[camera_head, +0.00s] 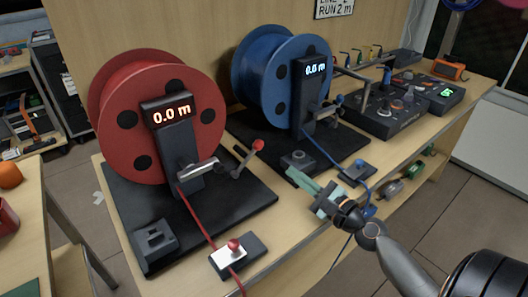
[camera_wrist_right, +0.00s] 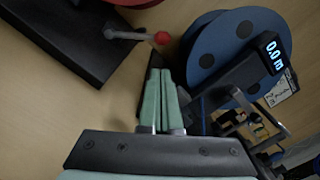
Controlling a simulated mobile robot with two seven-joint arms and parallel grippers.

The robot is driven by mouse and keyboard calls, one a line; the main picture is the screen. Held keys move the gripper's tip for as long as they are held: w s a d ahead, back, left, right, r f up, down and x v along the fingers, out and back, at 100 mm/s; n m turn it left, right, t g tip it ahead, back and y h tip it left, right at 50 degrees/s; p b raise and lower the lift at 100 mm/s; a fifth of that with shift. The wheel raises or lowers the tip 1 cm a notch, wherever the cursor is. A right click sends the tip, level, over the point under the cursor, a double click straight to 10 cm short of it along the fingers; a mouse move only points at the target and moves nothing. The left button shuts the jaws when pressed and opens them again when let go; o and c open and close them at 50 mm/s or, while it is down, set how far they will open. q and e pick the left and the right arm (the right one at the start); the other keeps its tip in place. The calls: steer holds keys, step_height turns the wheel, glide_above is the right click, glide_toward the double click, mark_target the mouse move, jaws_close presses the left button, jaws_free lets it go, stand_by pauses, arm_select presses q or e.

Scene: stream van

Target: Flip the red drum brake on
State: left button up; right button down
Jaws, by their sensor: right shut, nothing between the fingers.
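The red drum (camera_head: 140,88) stands upright on a black base at the left of the head view; its display reads 0.0 m. A dark grey switch-like block (camera_head: 155,240) sits on that base's front left corner. It may be the brake; its on or off state is too small to tell. A crank with a red knob (camera_head: 258,145) juts from the drum's post, and the knob also shows in the wrist view (camera_wrist_right: 162,38). My right gripper (camera_head: 305,188) is shut and empty, above the bench's front edge, right of the red drum's base. My left gripper is not in view.
A blue drum (camera_head: 262,70) on its own base stands behind, its display also 0.0 m. A red cable (camera_head: 202,228) runs to a small red-knobbed block (camera_head: 236,252) at the front edge. A control console (camera_head: 390,115) stands farther right. Bare wood lies between the bases.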

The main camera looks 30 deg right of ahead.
mark_target(248, 158)
steer(key=shift+s, duration=0.15)
steer(key=shift+w+r, duration=0.1)
steer(key=shift+w, duration=0.3)
steer(key=w, duration=0.2)
steer(key=w+p, duration=0.1)
steer(key=w, duration=0.2)
steer(key=w+a+p, duration=0.1)
steer(key=w, duration=0.2)
steer(key=shift+w+r, duration=0.1)
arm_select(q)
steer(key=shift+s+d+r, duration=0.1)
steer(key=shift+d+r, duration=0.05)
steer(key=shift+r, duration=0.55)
arm_select(e)
steer(key=shift+w, duration=0.5)
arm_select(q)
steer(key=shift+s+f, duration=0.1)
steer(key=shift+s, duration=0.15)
